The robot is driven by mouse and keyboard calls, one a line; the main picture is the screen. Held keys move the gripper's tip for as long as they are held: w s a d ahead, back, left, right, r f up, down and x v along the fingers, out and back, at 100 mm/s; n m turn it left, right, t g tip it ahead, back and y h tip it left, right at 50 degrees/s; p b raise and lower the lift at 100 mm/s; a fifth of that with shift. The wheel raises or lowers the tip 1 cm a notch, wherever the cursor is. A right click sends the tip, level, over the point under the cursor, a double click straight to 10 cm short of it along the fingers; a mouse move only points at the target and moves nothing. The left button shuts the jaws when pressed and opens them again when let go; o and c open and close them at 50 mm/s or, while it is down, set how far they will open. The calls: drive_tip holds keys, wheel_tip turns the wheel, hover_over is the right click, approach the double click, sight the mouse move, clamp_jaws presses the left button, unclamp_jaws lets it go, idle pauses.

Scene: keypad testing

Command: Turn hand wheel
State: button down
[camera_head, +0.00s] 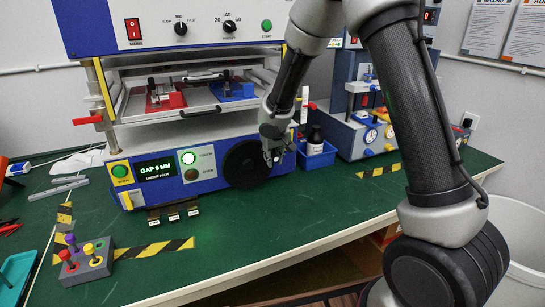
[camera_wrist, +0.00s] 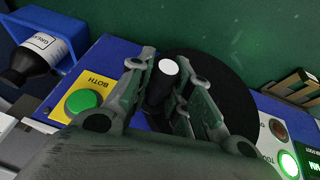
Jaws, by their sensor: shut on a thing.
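The black round hand wheel (camera_head: 244,165) is on the front of the blue machine base, right of the lit display. My gripper (camera_head: 272,150) is at the right side of the wheel and covers part of it. In the wrist view the wheel (camera_wrist: 220,75) is a dark disc behind the fingers. Its black handle with a white round end (camera_wrist: 168,68) stands between the fingers of my gripper (camera_wrist: 165,90), which is shut on it. The display (camera_head: 157,169) reads "GAP 0 MM".
A blue bin with a dark bottle (camera_head: 316,140) stands right of the wheel, close to my gripper. A control box with coloured joysticks (camera_head: 86,260) is at the left front. Left of the wheel are a green button (camera_head: 120,171) and a lit green lamp (camera_head: 188,158). The green table (camera_head: 270,215) is clear in front.

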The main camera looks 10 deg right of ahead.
drive_tip(key=shift+s+d+f, duration=0.1)
drive_tip(key=shift+d, duration=0.1)
drive_tip(key=c, duration=1.3)
unclamp_jaws()
drive_tip(key=shift+a, duration=0.1)
drive_tip(key=shift+r, duration=0.5)
drive_tip(key=v, duration=1.1)
drive_tip(key=shift+s, duration=0.15)
